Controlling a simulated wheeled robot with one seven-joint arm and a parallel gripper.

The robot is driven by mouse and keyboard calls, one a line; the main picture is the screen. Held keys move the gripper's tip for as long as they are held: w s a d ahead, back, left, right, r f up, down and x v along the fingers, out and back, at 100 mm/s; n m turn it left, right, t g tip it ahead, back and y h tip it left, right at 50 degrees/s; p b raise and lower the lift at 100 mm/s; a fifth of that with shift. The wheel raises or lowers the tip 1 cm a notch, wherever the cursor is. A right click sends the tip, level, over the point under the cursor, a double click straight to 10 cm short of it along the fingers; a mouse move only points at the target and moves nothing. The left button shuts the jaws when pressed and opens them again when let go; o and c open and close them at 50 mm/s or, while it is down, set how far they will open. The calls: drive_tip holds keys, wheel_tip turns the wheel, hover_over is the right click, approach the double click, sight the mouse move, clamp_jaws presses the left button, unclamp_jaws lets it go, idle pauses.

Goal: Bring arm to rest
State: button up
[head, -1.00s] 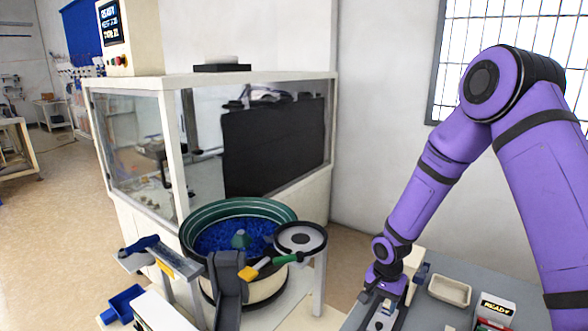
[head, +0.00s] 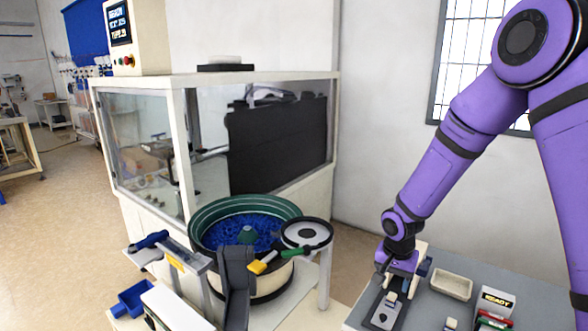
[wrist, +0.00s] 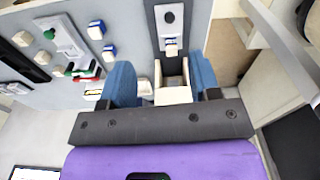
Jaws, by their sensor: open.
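My purple arm reaches down from the upper right in the head view. My gripper (head: 392,272) is over the left part of the grey bench (head: 442,314). In the wrist view, the two blue fingers of my gripper (wrist: 163,80) stand wide apart. A cream block-like holder (wrist: 173,94) shows in the gap between them, and I cannot tell how far below the fingers it lies. Nothing is seen gripped. A grey plate with a dark round spot (wrist: 168,18) lies beyond the fingertips.
A cream tray (head: 451,284) and a "READY" box (head: 496,300) stand on the bench to the right. The green-rimmed bowl feeder (head: 246,208) with blue parts stands left, beside a round dish (head: 306,233). A glazed cabinet (head: 268,78) stands behind.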

drive_tip(key=s+d+r+n+t, duration=0.1)
drive_tip(key=s+r, duration=0.1)
drive_tip(key=r, duration=0.5)
drive_tip(key=s+d+r, duration=0.2)
drive_tip(key=r, duration=0.4)
drive_tip(key=s+d+r+n+t, duration=0.1)
drive_tip(key=s+r+n, duration=0.1)
drive_tip(key=s+r, duration=0.7)
drive_tip(key=s+d+r+n+t, duration=0.1)
drive_tip(key=s+r+n+t, duration=0.1)
drive_tip(key=s+r, duration=0.8)
drive_tip(key=s+n, duration=0.1)
drive_tip(key=s, duration=0.5)
drive_tip(key=shift+t+y, duration=0.3)
